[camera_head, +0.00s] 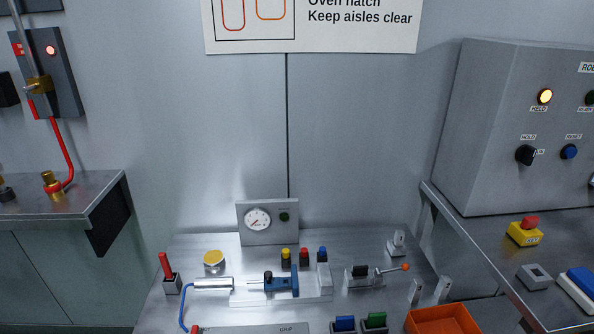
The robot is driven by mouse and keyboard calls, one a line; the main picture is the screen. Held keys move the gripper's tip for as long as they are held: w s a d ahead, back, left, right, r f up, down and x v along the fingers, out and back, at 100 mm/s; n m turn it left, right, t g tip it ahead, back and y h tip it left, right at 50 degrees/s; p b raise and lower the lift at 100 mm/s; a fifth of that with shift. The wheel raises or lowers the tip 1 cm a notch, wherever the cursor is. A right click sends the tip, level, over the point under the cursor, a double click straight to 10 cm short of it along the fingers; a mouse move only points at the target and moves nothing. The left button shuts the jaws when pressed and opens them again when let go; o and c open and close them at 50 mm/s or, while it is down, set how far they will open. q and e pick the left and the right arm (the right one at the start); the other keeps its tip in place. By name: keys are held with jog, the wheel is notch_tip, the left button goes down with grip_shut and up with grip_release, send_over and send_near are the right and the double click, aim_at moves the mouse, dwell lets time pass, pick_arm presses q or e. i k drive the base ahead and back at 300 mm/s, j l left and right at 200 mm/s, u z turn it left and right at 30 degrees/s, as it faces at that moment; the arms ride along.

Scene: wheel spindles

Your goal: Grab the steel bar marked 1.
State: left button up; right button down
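No steel bar with a readable mark 1 can be made out in the head view. On the metal bench (345,250) stand two short grey upright pieces (415,291) near its right edge. I cannot tell whether they bear any number. A silver cylinder (212,284) with a blue hose lies at the left of a blue clamp-like fixture (281,282). Neither of my grippers is in view.
A gauge box (267,222) stands at the bench's back. An orange bin (443,320), green block (375,320) and blue block (344,323) are in front. A red-handled lever (166,267) is at left. A control cabinet (500,125) stands right; a side shelf (90,192) left.

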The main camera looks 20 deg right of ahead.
aim_at(400, 235)
jog(key=z, duration=1.35)
